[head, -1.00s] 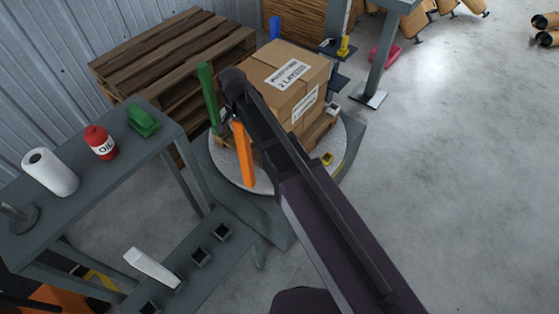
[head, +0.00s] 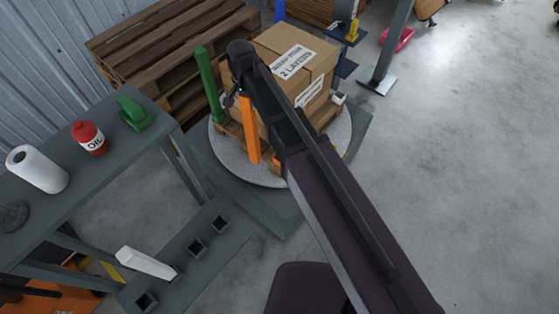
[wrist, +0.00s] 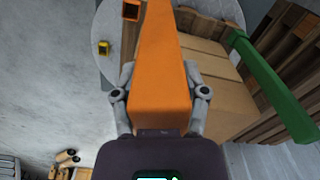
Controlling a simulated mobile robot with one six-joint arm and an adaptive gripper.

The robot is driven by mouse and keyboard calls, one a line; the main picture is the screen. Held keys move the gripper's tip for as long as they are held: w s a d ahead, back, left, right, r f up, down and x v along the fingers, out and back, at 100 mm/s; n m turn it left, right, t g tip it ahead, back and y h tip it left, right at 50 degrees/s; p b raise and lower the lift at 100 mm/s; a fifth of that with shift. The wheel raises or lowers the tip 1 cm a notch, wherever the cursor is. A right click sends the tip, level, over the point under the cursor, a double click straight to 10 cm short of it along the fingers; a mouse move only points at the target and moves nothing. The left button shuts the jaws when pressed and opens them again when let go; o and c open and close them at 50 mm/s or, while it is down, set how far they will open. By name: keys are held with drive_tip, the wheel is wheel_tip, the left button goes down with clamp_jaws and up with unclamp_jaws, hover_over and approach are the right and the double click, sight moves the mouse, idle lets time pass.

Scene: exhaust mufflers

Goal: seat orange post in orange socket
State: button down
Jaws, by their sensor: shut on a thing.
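My gripper (wrist: 160,75) is shut on the orange post (wrist: 161,45), with a finger on either side. The post also shows in the head view (head: 250,130), hanging nearly upright in front of the boxes. The orange socket (wrist: 131,10), a small square collar, is at the top of the wrist view, left of the post's far end and apart from it in the picture. That far end runs to the frame's top edge.
The cardboard boxes (head: 290,60) stand on a small pallet on the round turntable (head: 228,158). A green post (head: 209,85) stands upright at its left corner. A yellow socket (wrist: 103,47) sits near the orange one.

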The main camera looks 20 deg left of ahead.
drive_tip(key=w+d+r+m+p, duration=0.3)
drive_tip(key=d+r+p, duration=0.3)
drive_tip(key=d, duration=0.3)
drive_tip(key=shift+w+d+r+m, duration=0.15)
drive_tip(key=shift+w+d+m, duration=0.15)
drive_tip(key=shift+w, duration=0.5)
wheel_tip(320, 180, down, 6)
drive_tip(key=b, duration=0.6)
drive_tip(key=shift+f+b, duration=1.85)
drive_tip(key=shift+f, duration=0.3)
